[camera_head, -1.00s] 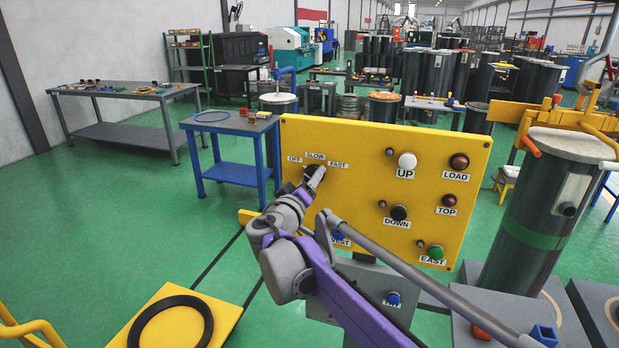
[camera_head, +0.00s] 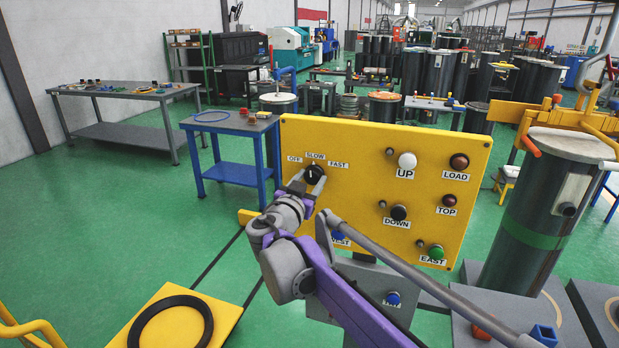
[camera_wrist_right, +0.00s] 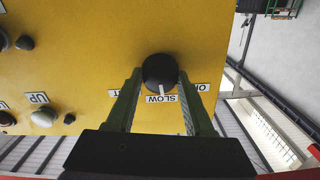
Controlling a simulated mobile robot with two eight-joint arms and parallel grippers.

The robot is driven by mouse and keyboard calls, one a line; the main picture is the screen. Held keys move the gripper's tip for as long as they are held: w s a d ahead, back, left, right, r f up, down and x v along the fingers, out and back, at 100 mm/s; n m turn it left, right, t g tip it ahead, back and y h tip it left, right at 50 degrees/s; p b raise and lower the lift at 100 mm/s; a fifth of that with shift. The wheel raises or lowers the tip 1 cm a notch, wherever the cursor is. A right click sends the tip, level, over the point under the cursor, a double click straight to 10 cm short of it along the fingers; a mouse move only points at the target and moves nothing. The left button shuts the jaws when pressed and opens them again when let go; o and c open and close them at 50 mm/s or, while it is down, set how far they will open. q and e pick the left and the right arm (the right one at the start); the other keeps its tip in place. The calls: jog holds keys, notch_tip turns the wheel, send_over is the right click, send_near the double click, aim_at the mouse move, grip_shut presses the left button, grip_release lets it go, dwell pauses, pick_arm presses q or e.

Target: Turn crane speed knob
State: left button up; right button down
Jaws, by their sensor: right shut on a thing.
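The black crane speed knob (camera_head: 314,173) is on the upper left of the yellow control panel (camera_head: 355,147), under the labels OFF, SLOW and FAST. My right gripper (camera_head: 310,181) reaches it from below, with one finger on each side, shut on the knob. In the right wrist view the panel looks upside down. There the round knob (camera_wrist_right: 160,71) sits between the two green fingers, and its white pointer mark (camera_wrist_right: 162,89) points at the SLOW label (camera_wrist_right: 161,99). My left gripper is not in view.
Other controls on the panel include the white UP button (camera_head: 407,160), black DOWN button (camera_head: 399,212) and green EAST button (camera_head: 436,251). A blue table (camera_head: 229,172) stands behind left. A flanged cylinder (camera_head: 540,200) stands right.

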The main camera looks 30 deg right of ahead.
grip_release()
jog(key=p+v, duration=0.1)
jog(key=v, duration=0.5)
dwell(0.5)
dwell(0.3)
